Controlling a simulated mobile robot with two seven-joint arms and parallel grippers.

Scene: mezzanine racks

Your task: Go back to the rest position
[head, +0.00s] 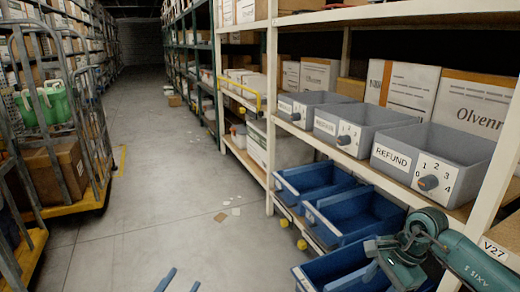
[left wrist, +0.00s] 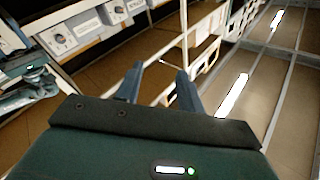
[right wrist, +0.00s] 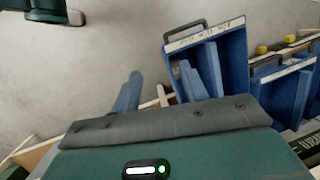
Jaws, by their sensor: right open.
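My left gripper (head: 180,283) shows at the bottom edge of the head view as two blue fingertips, apart and with nothing between them. The left wrist view also shows its fingers (left wrist: 158,80) spread and empty. My right arm comes in at the lower right of the head view, beside the rack. In the right wrist view my right gripper (right wrist: 160,85) has its fingers apart. Its right finger overlaps a blue bin (right wrist: 208,65) in the picture; I cannot tell whether they touch. I see nothing held in either gripper.
The rack on the right holds grey bins with dials, one labelled REFUND (head: 430,160), above blue bins (head: 340,215). A rack post (head: 490,190) stands close to my right arm. A cart (head: 60,150) with boxes stands left. The aisle floor (head: 160,170) is mostly clear, with paper scraps.

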